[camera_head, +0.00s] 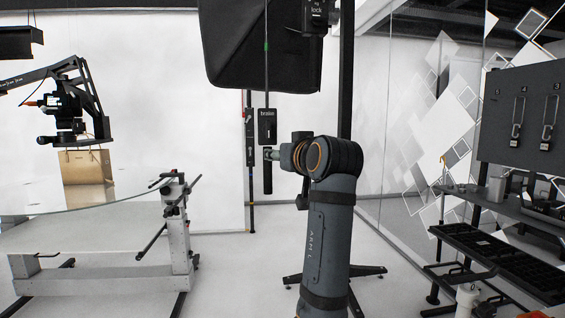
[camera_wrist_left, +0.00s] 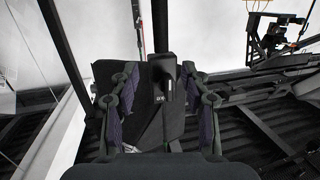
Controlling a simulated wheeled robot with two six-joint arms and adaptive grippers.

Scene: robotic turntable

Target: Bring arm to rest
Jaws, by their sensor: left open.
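In the head view a dark grey arm of mine (camera_head: 328,235) rises from the bottom to a joint with orange rings. Its far end points away and left, and no fingers show clearly there. My left gripper (camera_wrist_left: 160,72) is open in the left wrist view, its two padded fingers spread apart. A black block with a small label (camera_wrist_left: 165,95) shows between the fingers. I cannot tell its distance or whether the fingers touch it. My right gripper is in neither view.
A black softbox (camera_head: 262,50) hangs above, with a "lock" block (camera_head: 316,12) and a "brake" block (camera_head: 267,125) on its stand. A paper bag (camera_head: 88,172) stands on the white turntable (camera_head: 125,196). A tool bench (camera_head: 490,205) is at right.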

